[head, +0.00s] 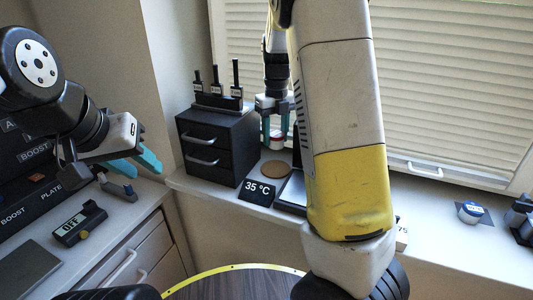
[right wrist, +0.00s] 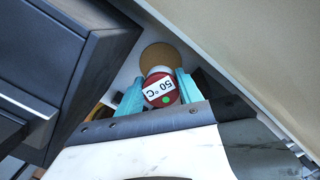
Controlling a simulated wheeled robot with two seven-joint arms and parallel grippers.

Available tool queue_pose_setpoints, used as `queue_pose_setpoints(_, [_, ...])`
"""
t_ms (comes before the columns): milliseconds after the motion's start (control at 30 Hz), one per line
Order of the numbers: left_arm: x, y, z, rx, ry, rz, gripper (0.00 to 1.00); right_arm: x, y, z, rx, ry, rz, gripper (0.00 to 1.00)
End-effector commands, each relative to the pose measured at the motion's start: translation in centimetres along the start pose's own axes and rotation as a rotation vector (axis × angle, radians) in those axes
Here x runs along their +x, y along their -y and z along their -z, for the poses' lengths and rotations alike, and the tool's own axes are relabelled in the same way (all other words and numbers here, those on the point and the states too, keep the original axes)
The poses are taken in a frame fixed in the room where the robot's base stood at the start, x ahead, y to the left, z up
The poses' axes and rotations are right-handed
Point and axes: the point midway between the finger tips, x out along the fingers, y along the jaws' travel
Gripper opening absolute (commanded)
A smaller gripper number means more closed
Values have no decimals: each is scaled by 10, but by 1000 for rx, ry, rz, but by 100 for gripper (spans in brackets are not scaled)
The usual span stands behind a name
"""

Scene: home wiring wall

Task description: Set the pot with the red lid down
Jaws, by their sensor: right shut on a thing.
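The pot with the red lid (right wrist: 162,92) is between the teal fingers of my right gripper (right wrist: 158,93). Its lid carries a "50 °C" label and a green dot. In the head view the pot (head: 277,141) shows small between the fingers of my right gripper (head: 277,122), beside the black drawer unit. A round cork disc (head: 275,170) lies on the sill, and beyond the pot in the right wrist view (right wrist: 160,54). I cannot tell the gap below the pot. My left gripper (head: 144,170) is open and empty at the left.
The black drawer unit (head: 207,162) stands close left of the pot, with upright black tools on top. A "35 °C" sign (head: 259,191) stands in front. Window blinds (head: 440,90) rise behind the sill. A blue-lidded pot (head: 471,211) sits at the right.

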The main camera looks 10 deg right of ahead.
Motion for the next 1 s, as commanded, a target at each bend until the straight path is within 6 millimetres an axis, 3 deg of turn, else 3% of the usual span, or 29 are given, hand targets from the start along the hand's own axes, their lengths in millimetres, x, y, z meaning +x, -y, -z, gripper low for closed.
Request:
queue_pose_setpoints(133, [0,0,0,0,-1,0,36,29,1,1,2,-4,0,0])
queue_pose_setpoints(600, [0,0,0,0,0,0,36,80,0,1,0,-2,0,0])
queue_pose_setpoints(967, [0,0,0,0,0,0,36,84,0,0,-1,0,0,0])
queue_pose_setpoints(1000, [0,0,0,0,0,0,36,84,0,0,-1,0,0,49])
